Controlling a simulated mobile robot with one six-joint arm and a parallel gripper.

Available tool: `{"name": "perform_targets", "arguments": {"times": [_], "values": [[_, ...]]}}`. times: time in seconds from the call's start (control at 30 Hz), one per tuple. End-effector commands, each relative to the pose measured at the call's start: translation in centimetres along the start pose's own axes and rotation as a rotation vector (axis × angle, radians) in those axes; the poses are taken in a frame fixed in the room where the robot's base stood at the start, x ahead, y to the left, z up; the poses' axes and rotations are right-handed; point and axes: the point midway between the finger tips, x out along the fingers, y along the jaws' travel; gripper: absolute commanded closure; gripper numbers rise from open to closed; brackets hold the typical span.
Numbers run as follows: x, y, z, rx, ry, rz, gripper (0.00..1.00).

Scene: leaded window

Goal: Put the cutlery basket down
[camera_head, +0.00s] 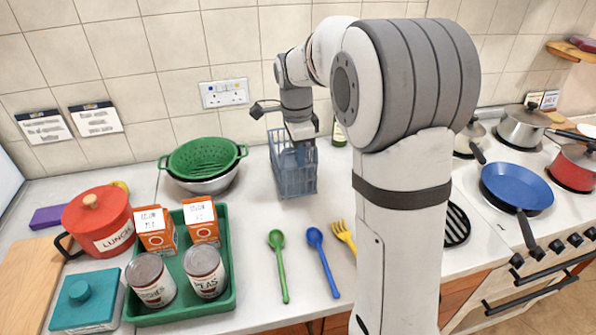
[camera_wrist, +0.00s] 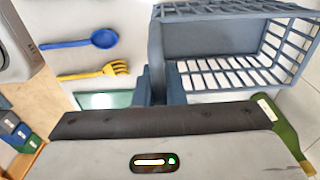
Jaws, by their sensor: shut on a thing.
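The cutlery basket (camera_head: 296,178) is a blue-grey slatted box, upright near the back of the worktop. My gripper (camera_head: 301,142) is above it, shut on its wall. In the wrist view the basket (camera_wrist: 222,44) fills the upper right, and its inside looks empty. My gripper's fingers (camera_wrist: 162,84) are on either side of the basket's near-left wall. The basket's base looks at or just above the worktop; I cannot tell whether it touches.
A green colander (camera_head: 203,158) in a steel bowl stands left of the basket. A green spoon (camera_head: 280,265), blue spoon (camera_head: 323,262) and yellow fork (camera_head: 343,237) lie in front. A green bottle (camera_wrist: 284,135) stands close by. A green tray (camera_head: 222,300) holds cans and cartons.

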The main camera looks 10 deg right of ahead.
Motion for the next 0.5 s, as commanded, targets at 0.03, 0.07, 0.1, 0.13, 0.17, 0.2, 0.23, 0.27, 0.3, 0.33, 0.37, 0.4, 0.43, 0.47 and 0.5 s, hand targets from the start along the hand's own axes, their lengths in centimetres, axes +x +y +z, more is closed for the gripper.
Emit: {"name": "perform_targets", "arguments": {"times": [0.03,0.07,0.1,0.13,0.17,0.2,0.23,0.27,0.3,0.33,0.37,0.4,0.43,0.47,0.5], "values": [[0.5,0.0,-0.1,0.004,0.000,0.002,1.00],[0.8,0.0,-0.2,0.005,0.000,0.002,1.00],[1.1,0.0,-0.3,0.007,0.000,0.001,1.00],[1.4,0.0,-0.3,0.008,0.000,0.002,1.00],[1.8,0.0,-0.3,0.009,0.000,0.003,1.00],[2.4,0.0,-0.3,0.010,0.000,0.004,1.00],[2.8,0.0,-0.4,0.011,0.000,0.004,1.00],[3.3,0.0,-0.4,0.012,0.000,0.004,1.00],[3.8,-0.1,-0.4,0.013,0.000,0.003,1.00],[4.1,-0.1,-0.4,0.013,0.000,0.004,1.00],[4.4,-0.1,-0.4,0.014,0.000,0.003,1.00],[4.7,-0.1,-0.4,0.014,0.000,0.002,1.00],[4.7,-0.1,-0.4,0.015,0.000,0.001,1.00],[4.8,-0.1,-0.4,0.015,0.000,0.001,1.00],[4.8,-0.1,-0.5,0.016,0.000,0.000,1.00]]}}
